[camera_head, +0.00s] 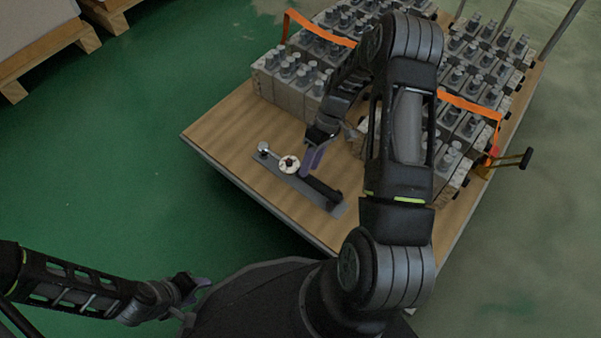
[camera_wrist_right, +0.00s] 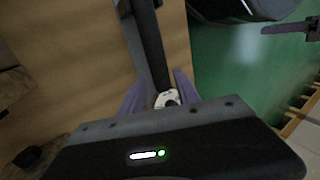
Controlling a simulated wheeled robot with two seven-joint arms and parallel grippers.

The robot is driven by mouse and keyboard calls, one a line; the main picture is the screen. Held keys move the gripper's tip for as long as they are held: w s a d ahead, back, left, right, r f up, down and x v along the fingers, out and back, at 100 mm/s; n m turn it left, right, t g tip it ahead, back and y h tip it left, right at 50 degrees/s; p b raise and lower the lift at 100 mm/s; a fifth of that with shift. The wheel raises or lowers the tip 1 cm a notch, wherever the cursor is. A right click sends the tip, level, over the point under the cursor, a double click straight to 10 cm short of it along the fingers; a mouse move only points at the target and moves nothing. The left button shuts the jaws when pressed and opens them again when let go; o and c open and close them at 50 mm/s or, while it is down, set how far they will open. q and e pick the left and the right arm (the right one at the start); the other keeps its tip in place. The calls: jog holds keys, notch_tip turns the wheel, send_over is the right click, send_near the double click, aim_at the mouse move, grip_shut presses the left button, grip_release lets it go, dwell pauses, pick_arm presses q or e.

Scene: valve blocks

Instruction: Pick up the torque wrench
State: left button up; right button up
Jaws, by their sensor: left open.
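The torque wrench (camera_head: 320,188) lies on a grey strip on the wooden table top, with a dark handle at its near end and a round white dial in its middle. My right gripper (camera_head: 311,163) points down over the wrench, beside the dial. In the right wrist view the purple fingers of my right gripper (camera_wrist_right: 160,85) stand apart, with the wrench (camera_wrist_right: 150,45) running between them. Gaps show on both sides of it. Whether the fingers are at its height is unclear. My left gripper (camera_head: 197,292) is open and empty, low at the left, away from the table.
Several valve blocks (camera_head: 290,80) fill the back and right of the table, close to my right arm, with orange straps (camera_head: 470,104) across them. The table (camera_head: 222,128) is bare left of the wrench. Wooden pallets (camera_head: 50,55) stand at the upper left on the green floor.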

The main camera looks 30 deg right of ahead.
jog(key=b+x, duration=0.1)
jog(key=x, duration=0.3)
jog(key=shift+f+b, duration=0.1)
jog(key=shift+b, duration=0.3)
jog(key=shift+a+f, duration=0.2)
jog(key=shift+f, duration=0.05)
jog(key=shift+c, duration=0.4)
grip_shut()
dwell(0.7)
